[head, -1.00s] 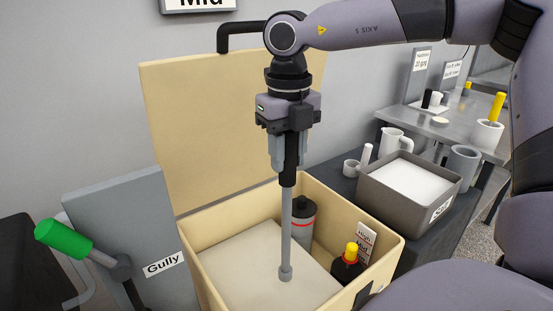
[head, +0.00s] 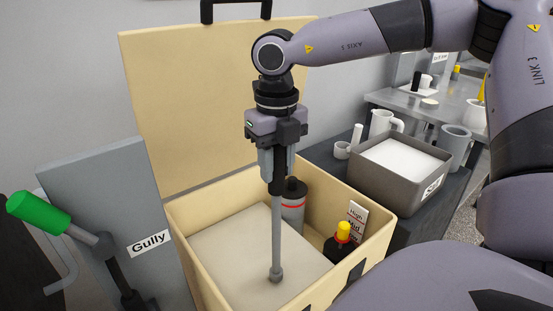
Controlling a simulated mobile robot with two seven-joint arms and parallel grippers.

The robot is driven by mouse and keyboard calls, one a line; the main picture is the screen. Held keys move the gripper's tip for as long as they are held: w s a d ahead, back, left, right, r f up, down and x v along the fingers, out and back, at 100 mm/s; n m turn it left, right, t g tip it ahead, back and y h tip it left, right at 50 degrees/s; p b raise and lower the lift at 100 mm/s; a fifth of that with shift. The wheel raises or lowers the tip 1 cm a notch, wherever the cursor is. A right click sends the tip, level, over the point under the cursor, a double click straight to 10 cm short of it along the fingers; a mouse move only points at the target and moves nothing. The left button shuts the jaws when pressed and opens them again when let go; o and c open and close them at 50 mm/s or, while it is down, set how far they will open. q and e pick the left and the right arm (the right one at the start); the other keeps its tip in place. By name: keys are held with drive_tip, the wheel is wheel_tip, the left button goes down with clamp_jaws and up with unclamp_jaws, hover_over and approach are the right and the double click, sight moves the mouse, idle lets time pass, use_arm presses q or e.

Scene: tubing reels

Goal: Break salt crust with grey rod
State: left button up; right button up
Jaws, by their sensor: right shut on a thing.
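My right gripper (head: 277,158) is shut on the black grip of the grey rod (head: 278,225). The rod hangs upright, its thick round tip at the top of the salt crust (head: 250,250). I cannot tell whether the tip touches it. The crust is a pale, flat slab that looks unbroken, filling the left and middle of an open cream box (head: 192,275). My left gripper is not in view.
In the box stand a grey bottle (head: 293,207) and a dark bottle with a yellow cap (head: 340,247). A raised lid (head: 200,100) stands behind. At right is a grey salt bin (head: 400,190); at left, a green-handled lever (head: 38,212) by the Gully panel (head: 110,190).

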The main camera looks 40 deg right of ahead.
drive_tip(key=shift+f+b, duration=0.55)
idle(1.4)
drive_tip(key=shift+r+p, duration=2)
drive_tip(key=shift+r, duration=1.55)
